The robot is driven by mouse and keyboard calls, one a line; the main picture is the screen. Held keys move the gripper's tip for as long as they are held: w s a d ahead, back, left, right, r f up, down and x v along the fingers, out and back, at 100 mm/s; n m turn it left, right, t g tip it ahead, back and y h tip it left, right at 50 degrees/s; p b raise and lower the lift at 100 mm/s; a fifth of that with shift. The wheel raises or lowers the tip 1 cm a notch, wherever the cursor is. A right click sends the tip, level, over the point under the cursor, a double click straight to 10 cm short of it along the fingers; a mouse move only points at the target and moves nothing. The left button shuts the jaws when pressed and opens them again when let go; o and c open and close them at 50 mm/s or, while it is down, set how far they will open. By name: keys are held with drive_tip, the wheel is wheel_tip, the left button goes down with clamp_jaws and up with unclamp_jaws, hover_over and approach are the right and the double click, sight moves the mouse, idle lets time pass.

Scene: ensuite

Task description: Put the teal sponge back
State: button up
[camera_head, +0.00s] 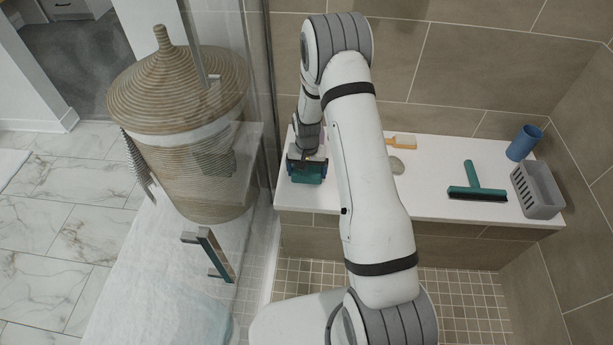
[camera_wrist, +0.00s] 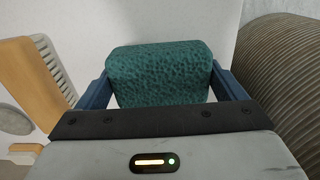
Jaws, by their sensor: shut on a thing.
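The teal sponge (camera_head: 307,172) is at the left end of the white bench (camera_head: 430,205). My gripper (camera_head: 306,163) is shut on it, with the arm reaching down from above. In the wrist view the sponge (camera_wrist: 160,72) sits between the two blue fingers of my gripper (camera_wrist: 162,84), one on each side. A pale surface shows behind it. I cannot tell whether the sponge touches the bench top or is held just above it.
On the bench are a wooden brush (camera_head: 402,141), a round grey piece (camera_head: 396,165), a teal squeegee (camera_head: 478,184), a blue cup (camera_head: 524,142) and a grey slotted basket (camera_head: 538,190). A woven lidded hamper (camera_head: 190,110) stands left, beyond the glass. Bench space between brush and squeegee is clear.

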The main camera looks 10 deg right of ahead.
wheel_tip(320, 180, down, 3)
drive_tip(key=shift+r, duration=0.15)
drive_tip(key=o, duration=0.6)
drive_tip(key=shift+r, duration=0.15)
wheel_tip(320, 180, up, 12)
drive_tip(key=shift+f+p, duration=0.15)
drive_tip(key=shift+p, duration=0.65)
wheel_tip(320, 180, up, 10)
hover_over(307, 170)
drive_tip(key=s, duration=0.4)
drive_tip(key=s+r+n+t, duration=0.1)
drive_tip(key=s+r+n, duration=0.1)
drive_tip(key=s+r, duration=0.6)
drive_tip(key=shift+n+t, duration=0.4)
drive_tip(key=shift+n, duration=0.4)
drive_tip(key=s+r, duration=0.2)
drive_tip(key=s, duration=0.3)
drive_tip(key=s+r, duration=0.2)
drive_tip(key=s, duration=0.3)
drive_tip(key=s+r, duration=0.3)
drive_tip(key=s, duration=0.3)
drive_tip(key=shift+r, duration=0.1)
